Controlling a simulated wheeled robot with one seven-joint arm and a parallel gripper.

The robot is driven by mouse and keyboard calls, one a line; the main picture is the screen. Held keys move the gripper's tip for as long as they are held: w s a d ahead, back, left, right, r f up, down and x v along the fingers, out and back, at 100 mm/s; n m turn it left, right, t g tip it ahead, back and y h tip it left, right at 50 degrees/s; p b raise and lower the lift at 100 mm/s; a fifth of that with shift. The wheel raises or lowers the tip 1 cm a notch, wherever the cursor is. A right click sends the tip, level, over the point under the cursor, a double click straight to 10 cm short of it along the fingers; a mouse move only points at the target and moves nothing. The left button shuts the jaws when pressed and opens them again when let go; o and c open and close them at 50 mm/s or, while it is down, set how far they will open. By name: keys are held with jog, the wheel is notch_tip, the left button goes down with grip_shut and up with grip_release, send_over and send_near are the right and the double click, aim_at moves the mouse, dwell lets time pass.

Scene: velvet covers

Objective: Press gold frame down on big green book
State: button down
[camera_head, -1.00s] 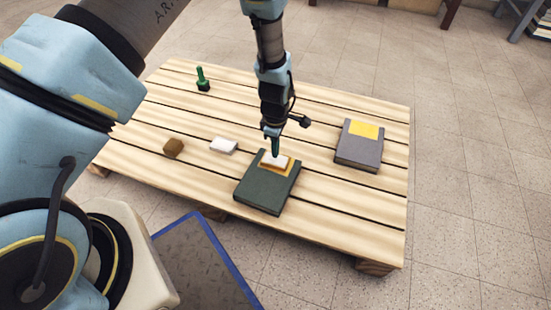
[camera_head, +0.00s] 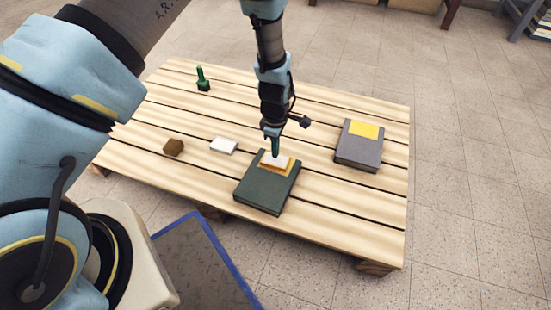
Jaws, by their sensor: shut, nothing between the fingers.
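The big green book (camera_head: 264,194) lies flat on the slatted wooden pallet, near its front middle. The gold frame (camera_head: 289,168) lies on the upper part of its cover. A white block (camera_head: 272,161) sits on top of the gold frame and hides much of it. My gripper (camera_head: 275,153) is shut and points down, its tip at the white block. Whether the tip touches the block or hovers just above it, I cannot tell.
On the pallet (camera_head: 330,235) are a grey book (camera_head: 358,152) with a yellow patch (camera_head: 364,129) at right, another white block (camera_head: 223,146), a brown block (camera_head: 173,147) and a green-handled stamp (camera_head: 203,80). A blue-edged dark mat (camera_head: 203,265) lies in front.

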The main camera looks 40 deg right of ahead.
jog(key=shift+f, duration=0.2)
dwell(0.3)
jog(key=shift+f+b, duration=0.45)
jog(key=shift+f, duration=0.25)
jog(key=shift+f, duration=0.1)
dwell(2.8)
jog(key=shift+p, duration=0.3)
notch_tip(320, 180, up, 8)
jog(key=p, duration=0.6)
jog(key=shift+p, duration=0.3)
